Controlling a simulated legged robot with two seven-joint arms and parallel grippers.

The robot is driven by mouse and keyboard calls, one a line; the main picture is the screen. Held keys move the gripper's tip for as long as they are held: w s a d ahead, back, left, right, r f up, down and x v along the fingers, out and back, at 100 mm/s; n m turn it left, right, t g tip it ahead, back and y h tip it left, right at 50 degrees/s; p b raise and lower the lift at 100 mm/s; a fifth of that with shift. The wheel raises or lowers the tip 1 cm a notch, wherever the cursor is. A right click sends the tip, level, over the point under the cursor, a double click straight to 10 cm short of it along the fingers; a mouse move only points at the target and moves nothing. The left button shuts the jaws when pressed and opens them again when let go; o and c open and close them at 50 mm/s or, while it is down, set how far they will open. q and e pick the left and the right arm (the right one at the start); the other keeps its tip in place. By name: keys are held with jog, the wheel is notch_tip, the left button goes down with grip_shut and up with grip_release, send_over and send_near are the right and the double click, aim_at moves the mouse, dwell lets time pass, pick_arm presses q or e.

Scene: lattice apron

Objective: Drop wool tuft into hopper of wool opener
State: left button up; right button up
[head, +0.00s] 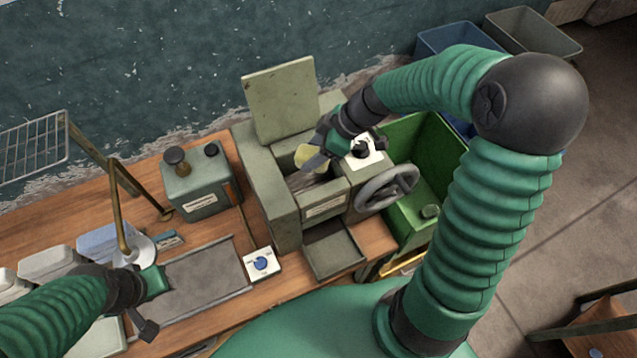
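The wool opener (262,190) is a grey-green box machine on the bench with its lid (280,100) raised at the back. Its hopper (301,181) is open at the top, and part of the opening is hidden by my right gripper. My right gripper (314,152) is over the hopper and appears shut on a pale yellow wool tuft (308,158). The tuft hangs at the hopper's mouth; I cannot tell whether it touches the rim. My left gripper (150,297) is low at the left, over the edge of a grey mat (205,282), and its fingers are unclear.
A handwheel (387,187) sticks out from the opener's right side. A green bin (430,150) stands right of it. An empty tray (334,254) sits before the opener.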

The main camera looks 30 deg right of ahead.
jog(key=o, duration=0.3)
jog(key=shift+s+d+r, duration=0.15)
jog(key=shift+s, duration=0.35)
jog(key=shift+o, duration=0.2)
jog(key=shift+w, duration=0.25)
jog(key=shift+w+d, duration=0.1)
pick_arm(q)
jog(key=f+b, duration=0.3)
jog(key=shift+s, duration=0.3)
pick_arm(e)
jog(key=v, duration=1.6)
jog(key=shift+s+r, duration=0.25)
jog(key=shift+s, duration=0.15)
